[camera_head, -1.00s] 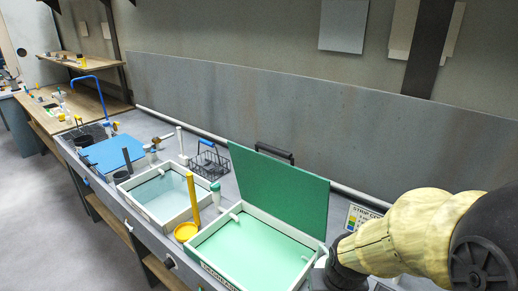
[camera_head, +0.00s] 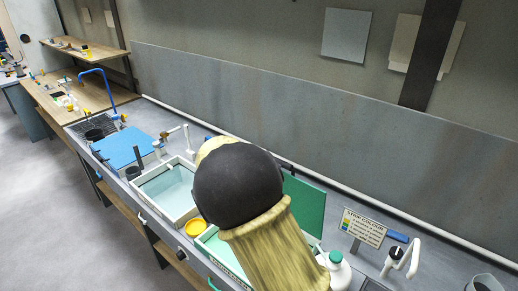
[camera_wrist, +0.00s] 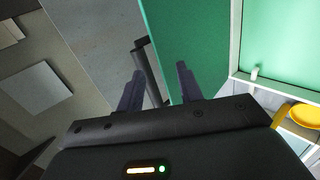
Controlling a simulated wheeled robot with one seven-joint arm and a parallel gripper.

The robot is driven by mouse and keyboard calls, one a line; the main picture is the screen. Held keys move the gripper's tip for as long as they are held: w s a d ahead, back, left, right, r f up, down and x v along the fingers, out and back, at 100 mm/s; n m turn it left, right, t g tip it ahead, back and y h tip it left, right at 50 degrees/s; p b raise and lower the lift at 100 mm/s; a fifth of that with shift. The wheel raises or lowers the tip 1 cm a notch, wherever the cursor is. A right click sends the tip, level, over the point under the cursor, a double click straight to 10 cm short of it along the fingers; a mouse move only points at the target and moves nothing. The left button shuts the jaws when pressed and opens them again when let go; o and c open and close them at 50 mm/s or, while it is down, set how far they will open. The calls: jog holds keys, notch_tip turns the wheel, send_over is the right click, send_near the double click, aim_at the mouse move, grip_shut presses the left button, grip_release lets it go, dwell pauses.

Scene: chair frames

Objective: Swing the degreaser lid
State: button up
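The green degreaser lid (camera_head: 306,203) stands raised at the back of the tank of green liquid (camera_head: 214,244). My arm hides much of both in the head view. In the wrist view the lid (camera_wrist: 183,35) is a tall green panel, with the tank (camera_wrist: 285,45) to its right. A black handle (camera_wrist: 148,68) sits beside the lid's edge. My gripper (camera_wrist: 160,78) is open, its two dark fingers apart. The handle and lid edge appear between the fingers in the picture; I cannot tell whether they touch. The head view hides my gripper behind the arm.
A tank of pale blue liquid (camera_head: 170,190) and a yellow round dish (camera_head: 196,228) lie left of my arm. A white bottle (camera_head: 336,268), a strip colour sign (camera_head: 363,227) and a white tap (camera_head: 402,254) stand to the right. A grey backboard (camera_head: 300,125) runs behind the bench.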

jog(key=shift+n+t, duration=0.5)
jog(key=shift+t, duration=0.3)
jog(key=a+r, duration=0.1)
jog(key=w+a+r, duration=0.1)
jog(key=a, duration=0.1)
jog(key=shift+w+a+r, duration=0.1)
jog(key=shift+w+r, duration=0.2)
jog(key=shift+r, duration=0.1)
